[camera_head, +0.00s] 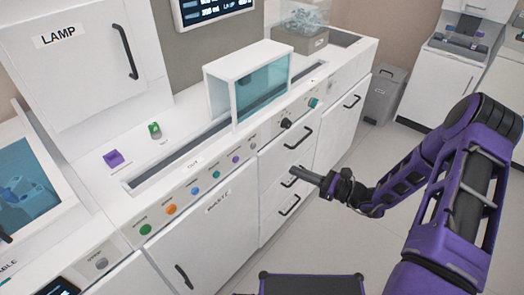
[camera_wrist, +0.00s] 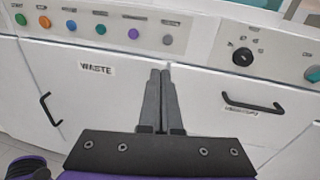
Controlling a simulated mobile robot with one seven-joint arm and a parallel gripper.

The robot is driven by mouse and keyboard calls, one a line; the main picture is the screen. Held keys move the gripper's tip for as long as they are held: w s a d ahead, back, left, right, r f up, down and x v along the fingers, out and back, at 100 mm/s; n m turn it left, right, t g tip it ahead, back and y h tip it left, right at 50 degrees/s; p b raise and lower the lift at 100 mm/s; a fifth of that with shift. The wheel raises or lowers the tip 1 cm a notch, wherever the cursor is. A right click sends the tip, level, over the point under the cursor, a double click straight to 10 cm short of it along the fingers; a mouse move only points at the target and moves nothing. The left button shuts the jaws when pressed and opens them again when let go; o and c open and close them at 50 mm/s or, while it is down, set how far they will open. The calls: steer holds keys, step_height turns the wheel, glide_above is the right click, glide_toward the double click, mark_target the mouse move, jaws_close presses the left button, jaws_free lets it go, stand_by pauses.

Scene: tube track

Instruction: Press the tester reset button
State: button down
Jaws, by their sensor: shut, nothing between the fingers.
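A row of round push buttons lies along the sloped front panel (camera_head: 182,216) of the white counter. They are green (camera_head: 145,229), orange (camera_head: 171,209), blue (camera_head: 195,190), green (camera_head: 217,174), purple (camera_head: 236,159) and grey (camera_head: 253,146). Their labels are too small to read, so I cannot tell which is the tester reset. The row also shows across the top left of the wrist view, with the grey button (camera_wrist: 167,40) nearest my fingers. My gripper (camera_head: 298,172) is shut and empty, in front of the drawers, below and right of the row. Its fingers (camera_wrist: 160,73) point toward the cabinet front.
A black knob (camera_head: 285,123) and a teal button (camera_head: 313,102) sit farther right on the panel. Drawer handles (camera_head: 299,138) stick out near my gripper. The WASTE door (camera_head: 205,235) is below the row. Another grey button (camera_head: 101,263) is at lower left. Floor is clear in front.

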mark_target(255, 146)
steer(key=shift+w+d+r+m+t, duration=0.25)
steer(key=shift+d+r+m+t, duration=0.15)
steer(key=shift+m+t, duration=0.1)
steer(key=shift+a, duration=0.1)
steer(key=x, duration=1.4)
